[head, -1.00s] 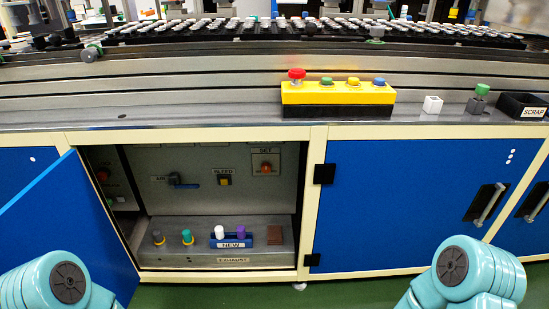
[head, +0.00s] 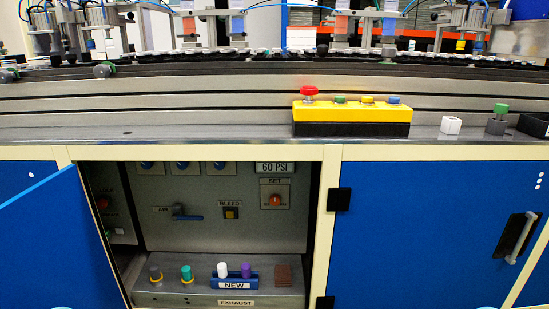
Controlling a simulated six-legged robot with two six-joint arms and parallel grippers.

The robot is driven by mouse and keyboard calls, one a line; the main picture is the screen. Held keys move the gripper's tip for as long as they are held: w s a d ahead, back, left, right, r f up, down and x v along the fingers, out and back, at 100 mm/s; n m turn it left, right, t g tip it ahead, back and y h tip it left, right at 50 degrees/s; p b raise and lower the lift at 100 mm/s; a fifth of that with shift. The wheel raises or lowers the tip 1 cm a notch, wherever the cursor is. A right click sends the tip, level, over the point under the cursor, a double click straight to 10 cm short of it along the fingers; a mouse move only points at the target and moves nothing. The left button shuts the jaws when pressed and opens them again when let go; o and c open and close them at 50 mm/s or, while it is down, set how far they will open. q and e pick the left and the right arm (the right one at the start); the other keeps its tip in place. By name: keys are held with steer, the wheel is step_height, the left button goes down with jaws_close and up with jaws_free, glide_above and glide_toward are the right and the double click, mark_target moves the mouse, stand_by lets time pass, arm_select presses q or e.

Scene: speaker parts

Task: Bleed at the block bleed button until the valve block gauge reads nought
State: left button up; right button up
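The block bleed button (head: 231,213) is a small yellowish square in a dark surround under a BLEED label, on the grey panel (head: 200,235) inside the open cabinet. Several round blue-marked dials (head: 183,166) sit at the panel's top, cut off by the cabinet's upper frame; I cannot read them or tell which is the valve block gauge. A plate (head: 275,167) at the upper right reads 60 PSI. Below it is an orange-red knob (head: 274,201) labelled SET. Neither gripper is in view; only slivers of my teal arms show at the bottom edge.
A blue AIR lever (head: 188,217) is left of the button. An EXHAUST ledge (head: 195,296) below carries several fittings, a blue NEW holder (head: 235,280) and a brown block (head: 283,275). The blue door (head: 55,245) stands open at left. A yellow button box (head: 352,112) sits above.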

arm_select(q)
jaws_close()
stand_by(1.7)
